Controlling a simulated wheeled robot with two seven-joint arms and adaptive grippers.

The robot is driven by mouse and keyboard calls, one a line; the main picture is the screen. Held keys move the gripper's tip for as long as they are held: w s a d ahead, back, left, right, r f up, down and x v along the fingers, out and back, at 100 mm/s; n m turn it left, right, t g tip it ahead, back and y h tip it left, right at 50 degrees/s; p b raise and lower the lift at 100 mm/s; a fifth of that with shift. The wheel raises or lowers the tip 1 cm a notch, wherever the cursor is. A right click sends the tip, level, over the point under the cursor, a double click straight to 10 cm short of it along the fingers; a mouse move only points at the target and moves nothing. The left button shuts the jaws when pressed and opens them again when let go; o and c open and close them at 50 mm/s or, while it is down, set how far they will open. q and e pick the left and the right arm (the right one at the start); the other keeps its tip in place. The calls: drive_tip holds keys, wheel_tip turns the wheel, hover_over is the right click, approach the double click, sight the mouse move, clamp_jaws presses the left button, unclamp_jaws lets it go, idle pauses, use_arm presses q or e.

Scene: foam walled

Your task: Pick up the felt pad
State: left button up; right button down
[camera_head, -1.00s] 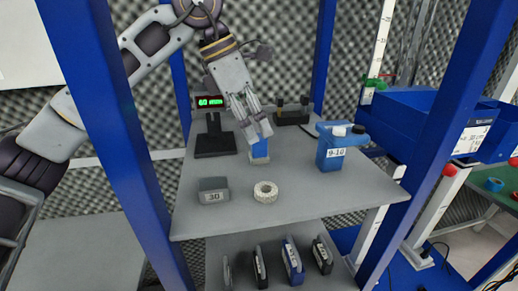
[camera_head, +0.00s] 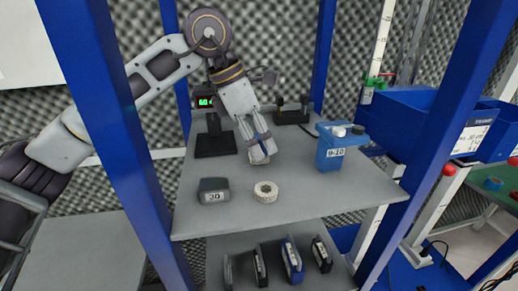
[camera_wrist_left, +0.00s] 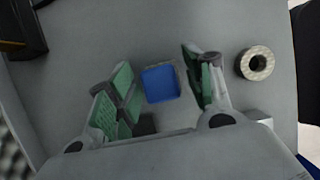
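A small blue square piece (camera_wrist_left: 160,84), the one that best fits the felt pad, lies on the grey shelf in the left wrist view, between my open fingers. In the head view my left gripper (camera_head: 258,147) points down over it and hides most of it. The fingers, with green inner pads, stand apart on either side of the piece. A gap shows on both sides, and I cannot tell how far the tips are above the shelf. My right gripper is not in view.
Blue posts frame the shelf.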

use_arm(q)
drive_tip(key=c, duration=0.9)
drive_tip(key=shift+o, duration=0.2)
drive_tip(key=shift+r, duration=0.2)
